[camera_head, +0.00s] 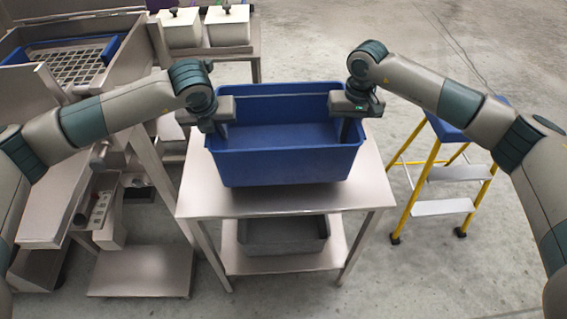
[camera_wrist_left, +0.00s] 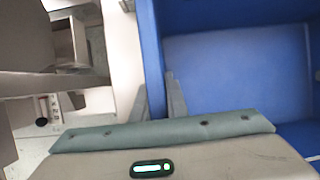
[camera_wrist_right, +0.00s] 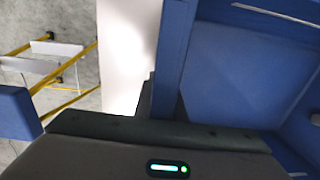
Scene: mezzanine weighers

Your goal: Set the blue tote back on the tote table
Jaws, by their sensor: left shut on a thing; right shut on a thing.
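The blue tote (camera_head: 288,165) is upright, level and empty over the tote table (camera_head: 205,200); I cannot tell whether its base touches the tabletop. My left gripper (camera_head: 220,128) is shut on the tote's left end wall, which also shows between its fingers (camera_wrist_left: 158,100) in the left wrist view. My right gripper (camera_head: 349,130) is shut on the right end wall; in the right wrist view the tote (camera_wrist_right: 235,75) fills the right side beside its fingers (camera_wrist_right: 163,98). The outer fingers are partly hidden.
A grey bin (camera_head: 283,235) sits on the table's lower shelf. A yellow step stool (camera_head: 440,207) with a blue top stands to the right. A steel machine with a mesh tray (camera_head: 72,65) is on the left, and white-lidded tubs (camera_head: 228,25) stand behind.

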